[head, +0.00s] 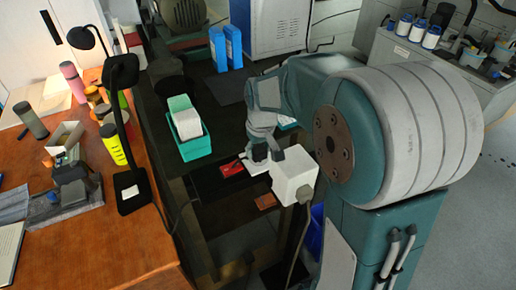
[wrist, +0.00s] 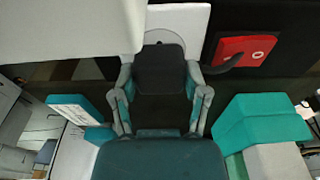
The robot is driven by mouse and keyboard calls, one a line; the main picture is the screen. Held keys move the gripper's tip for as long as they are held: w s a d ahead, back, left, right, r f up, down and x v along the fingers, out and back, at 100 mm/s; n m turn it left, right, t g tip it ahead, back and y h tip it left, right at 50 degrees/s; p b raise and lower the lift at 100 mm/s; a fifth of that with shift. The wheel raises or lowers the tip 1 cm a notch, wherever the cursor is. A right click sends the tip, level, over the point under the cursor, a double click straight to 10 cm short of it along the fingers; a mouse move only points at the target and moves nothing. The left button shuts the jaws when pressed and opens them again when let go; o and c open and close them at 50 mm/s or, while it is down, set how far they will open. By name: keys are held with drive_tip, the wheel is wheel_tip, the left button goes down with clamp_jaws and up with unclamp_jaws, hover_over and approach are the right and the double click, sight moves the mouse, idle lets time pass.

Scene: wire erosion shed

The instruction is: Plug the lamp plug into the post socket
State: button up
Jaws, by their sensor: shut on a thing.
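My gripper (head: 262,152) is shut on the lamp plug (wrist: 160,70), a dark block between the two fingers in the wrist view. A short black cable (wrist: 225,67) curves away from it to the right. Beyond the plug is a white plate (wrist: 185,18) with a round outline, which looks like a socket face; the plug hides part of it. I cannot tell whether plug and plate touch. A white box (head: 293,177) stands right of my gripper in the head view, with a dark fitting and a hanging cable. It fills the wrist view's upper left (wrist: 65,30).
A red item (head: 231,169) and a brown one (head: 265,201) lie near my gripper. A teal box (head: 193,146) holding white sheets stands to its left. The wooden desk (head: 60,245) at left carries a black lamp (head: 122,75). Blue binders (head: 225,48) stand behind.

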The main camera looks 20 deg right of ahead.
drive_tip(key=shift+f, duration=0.3)
drive_tip(key=o, duration=1.1)
drive_tip(key=shift+o, duration=0.2)
wheel_tip(320, 180, up, 12)
drive_tip(key=s, duration=0.1)
drive_tip(key=shift+s, duration=0.15)
drive_tip(key=shift+d+f, duration=0.1)
drive_tip(key=s+m+t, duration=0.2)
drive_tip(key=s+t, duration=0.2)
drive_tip(key=s, duration=1.6)
drive_tip(key=shift+f, duration=0.15)
